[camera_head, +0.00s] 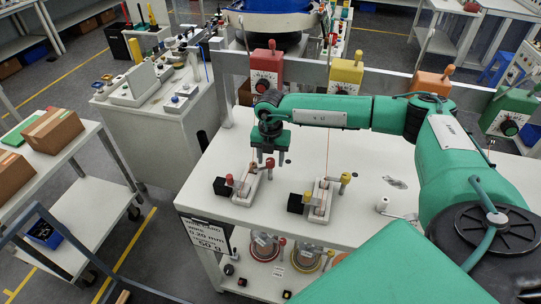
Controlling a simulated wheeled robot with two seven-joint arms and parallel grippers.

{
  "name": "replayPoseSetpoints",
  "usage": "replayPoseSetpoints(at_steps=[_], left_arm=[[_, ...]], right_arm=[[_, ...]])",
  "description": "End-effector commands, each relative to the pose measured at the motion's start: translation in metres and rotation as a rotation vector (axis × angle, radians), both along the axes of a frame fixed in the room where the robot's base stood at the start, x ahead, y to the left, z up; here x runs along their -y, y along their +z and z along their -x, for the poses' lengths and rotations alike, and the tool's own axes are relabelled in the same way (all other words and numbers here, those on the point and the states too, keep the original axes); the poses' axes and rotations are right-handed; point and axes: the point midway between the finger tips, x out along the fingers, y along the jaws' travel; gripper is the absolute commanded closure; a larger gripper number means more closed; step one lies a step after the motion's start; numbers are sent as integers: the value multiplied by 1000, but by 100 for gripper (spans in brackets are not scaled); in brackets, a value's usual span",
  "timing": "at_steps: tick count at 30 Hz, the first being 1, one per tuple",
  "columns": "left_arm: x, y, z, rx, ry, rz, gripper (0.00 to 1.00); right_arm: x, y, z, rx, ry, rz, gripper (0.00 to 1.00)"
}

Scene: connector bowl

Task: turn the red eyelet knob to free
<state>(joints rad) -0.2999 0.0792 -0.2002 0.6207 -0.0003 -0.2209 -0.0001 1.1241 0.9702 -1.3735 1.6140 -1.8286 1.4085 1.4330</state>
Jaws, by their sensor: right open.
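A small eyelet fixture (245,186) with a black block at its left end stands on the white table. It carries a red ball-topped knob (269,163) at its right end and a smaller red knob (229,179) near the black block. My right gripper (268,161) points down over the right end of this fixture. Its jaws are open, and the right-end red knob shows between or just in front of the fingertips; I cannot tell whether they touch it. My left gripper is not in view.
A similar fixture with a yellow knob (345,178) stands to the right. Red (267,70), yellow (346,73), orange and green boxes line the rail behind. A thin wire runs down near my gripper. The white table (255,214) is clear in front of the fixtures.

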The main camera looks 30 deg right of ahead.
Motion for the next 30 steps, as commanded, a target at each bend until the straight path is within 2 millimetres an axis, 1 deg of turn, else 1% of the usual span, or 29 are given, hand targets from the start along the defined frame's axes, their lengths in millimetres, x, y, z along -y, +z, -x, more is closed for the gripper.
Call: replayPoseSetpoints(at_steps=[8,9,11,15,16,23,30], left_arm=[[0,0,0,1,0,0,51],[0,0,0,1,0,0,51],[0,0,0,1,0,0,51],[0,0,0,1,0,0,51],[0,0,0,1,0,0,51],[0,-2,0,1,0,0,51],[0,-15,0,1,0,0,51]], right_arm=[[0,-2,0,0,0,0,51],[0,-2,0,0,0,0,55],[0,-2,0,0,0,0,67],[0,-2,0,0,0,0,95],[0,-2,0,0,0,0,96],[0,-3,0,1,16,-1,96],[0,-5,0,1,119,-1,96]])
